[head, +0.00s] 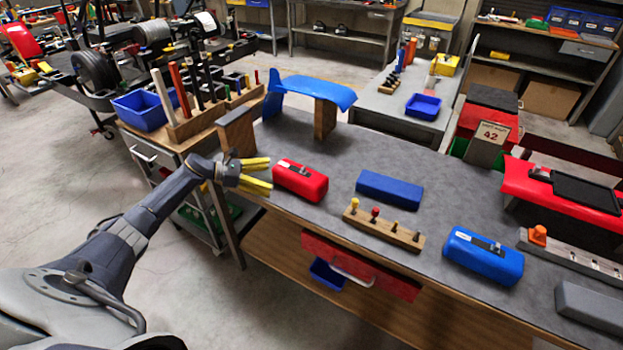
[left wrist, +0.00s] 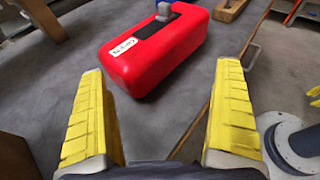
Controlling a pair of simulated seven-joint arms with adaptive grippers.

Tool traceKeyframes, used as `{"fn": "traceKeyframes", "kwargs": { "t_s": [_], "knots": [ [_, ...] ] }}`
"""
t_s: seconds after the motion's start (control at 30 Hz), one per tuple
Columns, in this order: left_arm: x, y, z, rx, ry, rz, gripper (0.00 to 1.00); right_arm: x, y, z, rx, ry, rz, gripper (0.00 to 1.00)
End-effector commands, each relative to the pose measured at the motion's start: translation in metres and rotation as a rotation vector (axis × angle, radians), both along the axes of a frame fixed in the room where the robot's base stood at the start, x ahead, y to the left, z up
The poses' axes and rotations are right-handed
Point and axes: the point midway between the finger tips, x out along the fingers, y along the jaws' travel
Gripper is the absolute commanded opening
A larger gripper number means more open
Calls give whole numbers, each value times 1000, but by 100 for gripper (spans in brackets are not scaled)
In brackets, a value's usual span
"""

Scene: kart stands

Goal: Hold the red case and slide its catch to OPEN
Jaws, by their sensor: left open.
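The red case (head: 300,181) lies on the grey bench top near its left end. In the left wrist view the red case (left wrist: 155,45) shows a black strip along its top, a white label at the near end and a grey catch knob (left wrist: 164,10) towards the far end. The label's text is too small to read surely. My left gripper (head: 262,174) has yellow fingers and is open and empty, just left of the case. In the left wrist view the fingers (left wrist: 165,115) are wide apart, with the case ahead of them and not between them.
A blue block (head: 390,189), a wooden rack with several coloured pegs (head: 384,228) and a blue case (head: 483,256) lie right of the red case. A wooden post (head: 237,132) stands close behind my left gripper. Bare bench top lies behind the red case.

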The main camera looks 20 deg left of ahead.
Motion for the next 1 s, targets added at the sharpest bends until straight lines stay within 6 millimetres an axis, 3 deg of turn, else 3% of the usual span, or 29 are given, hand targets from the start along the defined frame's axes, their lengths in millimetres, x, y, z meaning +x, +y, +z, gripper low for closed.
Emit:
{"fn": "traceKeyframes", "kwargs": {
  "t_s": [1.0],
  "knots": [
    [50, -75, -28, 8, -4, -8, 100, 5, 0, 0, 1, -5, -1, 44]
  ]
}}
